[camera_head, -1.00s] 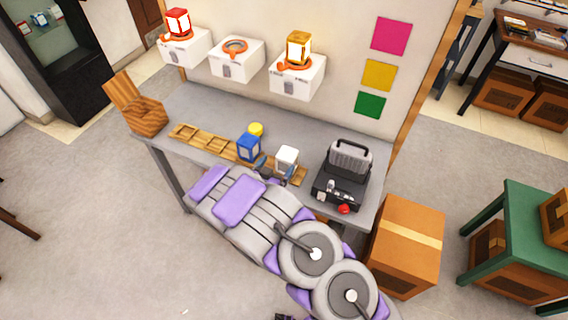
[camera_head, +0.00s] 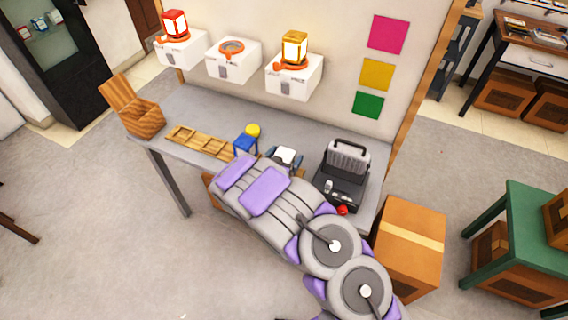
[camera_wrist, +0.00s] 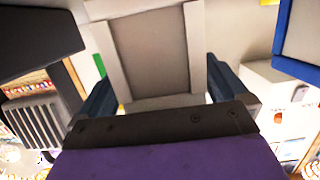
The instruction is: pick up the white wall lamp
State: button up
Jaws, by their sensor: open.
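The white wall lamp (camera_head: 286,153) stands on the grey table, left of a black machine. In the wrist view the lamp (camera_wrist: 155,50) fills the middle, its pale frame and greyish panel facing me. My gripper (camera_head: 283,161) is open, with one dark blue finger on each side of the lamp. The fingers also show in the wrist view around my gripper's opening (camera_wrist: 160,95), apart from the lamp's sides as far as I can tell. My arm hides the lamp's lower part in the head view.
A wooden rack (camera_head: 195,141) lies farther left. The black machine (camera_head: 340,185) is close on the right. Wall brackets above hold a red lamp (camera_head: 175,24) and a yellow lamp (camera_head: 294,48); the middle bracket (camera_head: 232,60) has no lamp.

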jog(key=shift+a, duration=0.35)
jog(key=c, duration=0.7)
jog(key=shift+d, duration=0.2)
jog(key=c, duration=0.5)
